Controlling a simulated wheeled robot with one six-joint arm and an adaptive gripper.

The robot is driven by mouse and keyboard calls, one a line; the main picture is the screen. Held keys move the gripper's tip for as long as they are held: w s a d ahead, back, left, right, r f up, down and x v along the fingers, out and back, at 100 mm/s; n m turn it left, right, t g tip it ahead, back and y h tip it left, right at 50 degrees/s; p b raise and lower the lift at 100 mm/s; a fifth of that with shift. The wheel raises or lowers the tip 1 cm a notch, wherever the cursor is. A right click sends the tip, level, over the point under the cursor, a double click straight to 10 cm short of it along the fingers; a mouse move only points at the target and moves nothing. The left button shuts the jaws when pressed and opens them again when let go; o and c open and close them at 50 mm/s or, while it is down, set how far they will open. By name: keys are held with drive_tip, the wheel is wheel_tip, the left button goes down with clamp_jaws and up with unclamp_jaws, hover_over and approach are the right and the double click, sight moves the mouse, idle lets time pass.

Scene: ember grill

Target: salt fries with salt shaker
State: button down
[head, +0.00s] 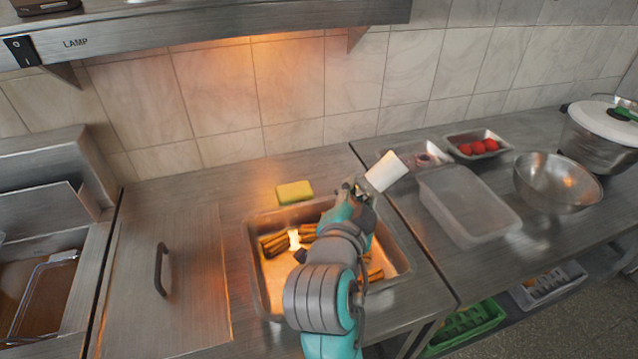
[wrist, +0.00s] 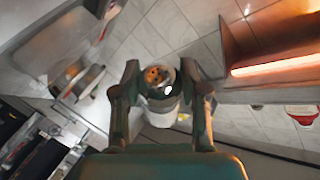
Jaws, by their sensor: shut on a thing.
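The salt shaker (head: 386,171) is a white cylinder, tilted, up and to the right of the fries tray in the head view. The wrist view shows its metal cap (wrist: 160,80) with dark holes between my two fingers. My gripper (head: 357,190) is shut on the shaker and holds it above the counter; it also shows in the wrist view (wrist: 161,92). The fries (head: 272,243) lie in a sunken metal tray (head: 251,268). My arm hides the middle of the tray and part of the fries.
A yellow-green sponge (head: 295,192) lies behind the tray. To the right stand a clear plastic container (head: 468,205), a small tray of red tomatoes (head: 478,147) and a steel bowl (head: 557,182). A metal shelf (head: 220,25) overhangs the back. The counter left of the tray is clear except for a handle (head: 161,268).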

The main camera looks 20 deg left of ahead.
drive_tip(key=shift+s+d+r+h, duration=0.15)
drive_tip(key=shift+s+d+r, duration=0.1)
drive_tip(key=shift+s, duration=0.2)
drive_tip(key=shift+s+d+r+h, duration=0.15)
drive_tip(key=shift+s+d, duration=0.05)
drive_tip(key=shift+s, duration=0.3)
wheel_tip(320, 180, down, 4)
drive_tip(key=shift+r, duration=0.1)
drive_tip(key=shift+r, duration=1.45)
idle(0.8)
idle(1.2)
